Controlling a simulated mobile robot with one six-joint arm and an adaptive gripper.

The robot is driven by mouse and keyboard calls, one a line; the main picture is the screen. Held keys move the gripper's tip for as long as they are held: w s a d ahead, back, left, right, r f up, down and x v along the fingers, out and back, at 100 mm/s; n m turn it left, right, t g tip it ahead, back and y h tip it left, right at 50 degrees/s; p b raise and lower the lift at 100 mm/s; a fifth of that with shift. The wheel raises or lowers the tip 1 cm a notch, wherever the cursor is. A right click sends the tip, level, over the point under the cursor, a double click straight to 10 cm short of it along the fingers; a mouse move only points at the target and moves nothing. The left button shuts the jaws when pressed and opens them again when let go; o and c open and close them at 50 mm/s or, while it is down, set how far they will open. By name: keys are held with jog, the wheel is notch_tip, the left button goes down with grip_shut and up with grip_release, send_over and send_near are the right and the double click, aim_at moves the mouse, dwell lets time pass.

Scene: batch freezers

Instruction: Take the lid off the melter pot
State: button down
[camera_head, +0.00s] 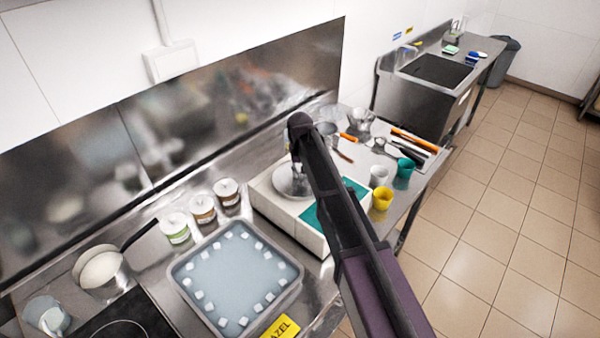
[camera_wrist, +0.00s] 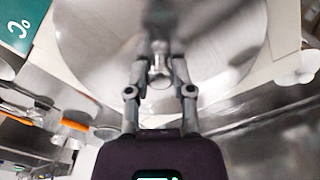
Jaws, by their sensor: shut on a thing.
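The melter pot (camera_head: 262,197) is a white box-shaped unit with a teal panel (camera_head: 345,200), on the steel counter in the middle of the camera_head view. Its lid (camera_head: 283,184) is a round metal disc over the white body. In the wrist view the lid (camera_wrist: 95,45) fills the upper middle, with a small metal knob (camera_wrist: 160,75) at its centre. My gripper (camera_wrist: 160,58) is shut on the knob. In the camera_head view my gripper (camera_head: 297,168) is over the lid and partly hidden by my arm. I cannot tell whether the lid touches the pot.
Left of the melter stand several small tubs (camera_head: 203,209) and a tray of water with white cubes (camera_head: 182,282). A yellow cup (camera_head: 382,199), a green cup (camera_head: 404,174) and utensils (camera_head: 414,141) lie to the right. A steel backsplash (camera_head: 230,105) rises behind the counter.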

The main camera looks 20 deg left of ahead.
jog(key=shift+r+p, duration=1.4)
jog(key=shift+r, duration=0.15)
jog(key=s+d, duration=0.2)
jog(key=s, duration=0.3)
jog(key=s+d+r+p, duration=0.1)
jog(key=s+d, duration=0.1)
jog(key=s, duration=0.3)
jog(key=s+d, duration=0.2)
jog(key=s, duration=0.2)
jog(key=shift+s+r+p, duration=0.4)
